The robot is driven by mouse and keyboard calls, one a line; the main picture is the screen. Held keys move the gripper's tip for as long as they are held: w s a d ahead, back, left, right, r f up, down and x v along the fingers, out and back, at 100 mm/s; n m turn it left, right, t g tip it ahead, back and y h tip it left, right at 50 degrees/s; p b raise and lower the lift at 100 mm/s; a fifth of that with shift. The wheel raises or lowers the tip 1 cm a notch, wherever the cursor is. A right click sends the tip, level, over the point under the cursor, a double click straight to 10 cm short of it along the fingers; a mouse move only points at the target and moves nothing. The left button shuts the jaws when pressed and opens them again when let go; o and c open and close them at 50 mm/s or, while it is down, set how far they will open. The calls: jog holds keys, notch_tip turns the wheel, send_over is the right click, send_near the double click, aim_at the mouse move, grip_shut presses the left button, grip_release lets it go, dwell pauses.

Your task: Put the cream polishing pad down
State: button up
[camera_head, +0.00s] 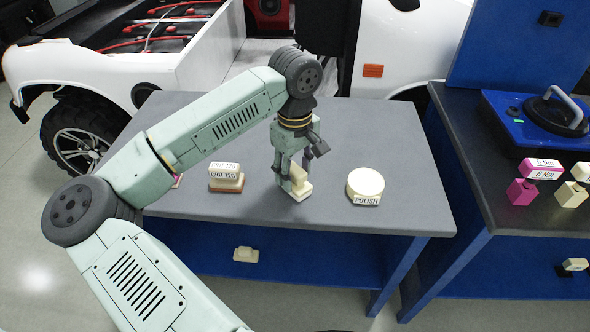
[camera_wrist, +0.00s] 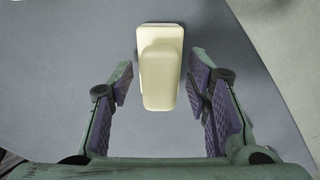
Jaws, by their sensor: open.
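A cream block with a raised grip, which looks like the cream polishing pad (camera_head: 303,192), sits on the grey table (camera_head: 410,219) below my gripper (camera_head: 294,180). In the wrist view the cream polishing pad (camera_wrist: 160,75) lies on grey between the spread fingers of my gripper (camera_wrist: 161,85). The fingers are open, with a gap on both sides of the grip. In the head view the fingers hide part of the pad. A round cream disc (camera_head: 366,182) with a POLISH label (camera_head: 366,199) stands to the right, apart from the pad.
Stacked blocks labelled GRIT 120 (camera_head: 226,177) stand left of my gripper. A pink piece (camera_head: 178,181) is partly hidden behind my arm. Another cream block (camera_head: 246,254) lies lower, below the tabletop. A blue bench (camera_head: 480,208) with pink and cream blocks stands at right. The front right tabletop is clear.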

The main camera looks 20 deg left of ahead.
aim_at(296, 168)
notch_tip(296, 168, up, 12)
jog(key=b, duration=0.1)
jog(key=shift+r, duration=0.2)
jog(key=shift+d, duration=0.1)
